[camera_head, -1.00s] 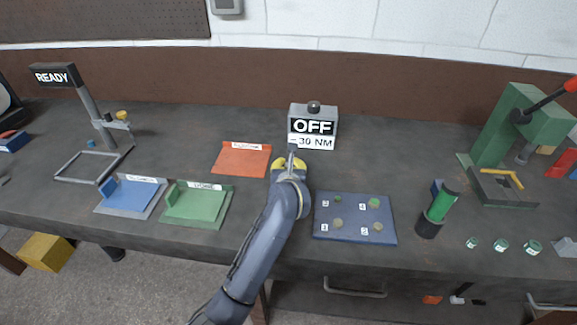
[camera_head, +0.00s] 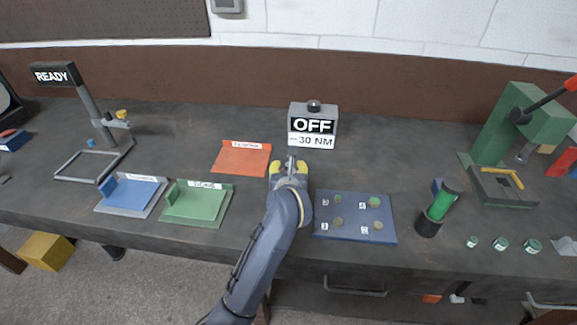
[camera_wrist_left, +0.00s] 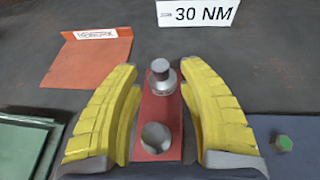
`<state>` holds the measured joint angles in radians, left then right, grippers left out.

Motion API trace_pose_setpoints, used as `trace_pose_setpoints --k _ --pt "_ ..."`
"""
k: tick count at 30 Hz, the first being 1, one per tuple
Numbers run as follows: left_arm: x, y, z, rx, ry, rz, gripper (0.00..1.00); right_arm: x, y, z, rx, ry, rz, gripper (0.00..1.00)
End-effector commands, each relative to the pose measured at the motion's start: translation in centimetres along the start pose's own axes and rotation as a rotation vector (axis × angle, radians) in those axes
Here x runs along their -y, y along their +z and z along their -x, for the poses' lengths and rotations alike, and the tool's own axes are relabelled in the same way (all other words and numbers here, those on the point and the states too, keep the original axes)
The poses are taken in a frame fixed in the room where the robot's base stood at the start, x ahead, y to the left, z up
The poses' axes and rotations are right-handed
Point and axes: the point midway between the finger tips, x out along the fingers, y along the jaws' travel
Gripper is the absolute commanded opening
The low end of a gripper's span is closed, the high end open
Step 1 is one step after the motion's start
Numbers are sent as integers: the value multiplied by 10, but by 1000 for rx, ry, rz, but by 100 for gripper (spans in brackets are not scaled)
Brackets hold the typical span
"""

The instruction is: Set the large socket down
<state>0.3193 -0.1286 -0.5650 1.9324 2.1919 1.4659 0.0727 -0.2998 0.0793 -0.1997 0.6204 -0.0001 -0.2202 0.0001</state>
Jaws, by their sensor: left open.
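My left gripper (camera_head: 289,168) is open over the middle of the bench, its yellow fingers spread on either side of a narrow red strip (camera_wrist_left: 173,112). A grey metal socket-like piece (camera_wrist_left: 161,77) stands upright on the strip between the fingers, with a gap on each side. It also shows as a small grey tip (camera_head: 291,161) in the head view. A second round grey piece (camera_wrist_left: 156,137) sits nearer on the strip. I cannot tell for certain which one is the large socket. My right gripper is not in view.
A grey box reading OFF and 30 NM (camera_head: 313,127) stands behind the gripper. An orange tray (camera_head: 241,160) and a green tray (camera_head: 197,205) lie left. A blue plate with numbered spots (camera_head: 355,228) lies close right. Bare bench lies beyond the plate.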

Motion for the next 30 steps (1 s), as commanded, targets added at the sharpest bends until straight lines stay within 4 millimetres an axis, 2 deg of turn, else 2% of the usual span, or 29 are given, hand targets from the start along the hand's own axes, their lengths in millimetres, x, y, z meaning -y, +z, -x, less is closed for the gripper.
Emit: trace_pose_setpoints --k 6,11,26,30 --pt "1 0 25 0 -2 1 41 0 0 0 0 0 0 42" --pt "0 0 33 0 -1 0 41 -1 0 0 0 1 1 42" --pt "-1 0 34 0 3 0 41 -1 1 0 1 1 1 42" --pt "-21 0 29 13 54 6 41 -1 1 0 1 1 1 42"
